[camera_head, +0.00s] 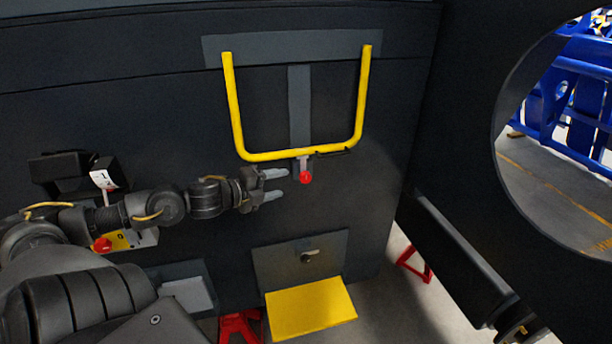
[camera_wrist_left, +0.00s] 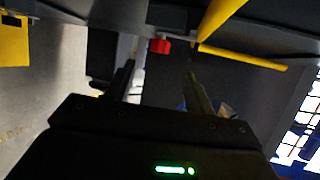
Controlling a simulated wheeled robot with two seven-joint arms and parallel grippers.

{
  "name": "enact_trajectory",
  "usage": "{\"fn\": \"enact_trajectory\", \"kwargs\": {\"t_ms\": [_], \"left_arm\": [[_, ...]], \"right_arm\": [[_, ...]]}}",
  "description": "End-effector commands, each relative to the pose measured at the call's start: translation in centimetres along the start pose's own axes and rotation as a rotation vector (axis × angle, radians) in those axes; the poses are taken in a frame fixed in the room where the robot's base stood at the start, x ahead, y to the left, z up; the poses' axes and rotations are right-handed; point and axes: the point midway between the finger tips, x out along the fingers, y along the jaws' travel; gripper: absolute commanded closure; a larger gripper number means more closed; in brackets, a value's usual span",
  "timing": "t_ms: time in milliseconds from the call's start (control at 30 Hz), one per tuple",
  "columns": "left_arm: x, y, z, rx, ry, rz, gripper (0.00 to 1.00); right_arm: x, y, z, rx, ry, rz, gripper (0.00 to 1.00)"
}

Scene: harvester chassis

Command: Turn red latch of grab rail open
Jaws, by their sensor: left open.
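The yellow grab rail (camera_head: 295,155) is a U-shaped bar on the dark chassis wall. The red latch (camera_head: 305,177) sits just below the middle of its bottom bar, on a small grey bracket. My left gripper (camera_head: 278,184) is open, with its two fingers pointing right, a short gap to the left of the latch. In the left wrist view, the red latch (camera_wrist_left: 160,46) shows beyond and between the fingers (camera_wrist_left: 165,80), and the yellow rail (camera_wrist_left: 240,55) is to its right. Nothing is between the fingers. My right gripper is not in view.
Below the latch are a grey panel with a small handle (camera_head: 310,255) and a yellow step (camera_head: 311,308). A box with a red button (camera_head: 102,244) is behind my left arm. A dark frame with a round opening (camera_head: 470,130) stands at the right. The wall around the latch is clear.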

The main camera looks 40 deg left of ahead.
Motion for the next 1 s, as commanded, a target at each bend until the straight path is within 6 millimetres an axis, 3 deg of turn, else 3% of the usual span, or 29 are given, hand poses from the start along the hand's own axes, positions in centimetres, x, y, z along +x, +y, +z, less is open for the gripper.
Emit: {"fn": "enact_trajectory", "kwargs": {"t_ms": [367, 1000], "left_arm": [[2.7, -0.1, 0.1, -0.001, -0.002, -0.004, 0.47], [9.6, -0.1, 0.2, -0.006, -0.006, -0.001, 0.47]], "right_arm": [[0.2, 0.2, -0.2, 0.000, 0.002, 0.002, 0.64], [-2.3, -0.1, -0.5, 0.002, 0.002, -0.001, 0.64]]}}
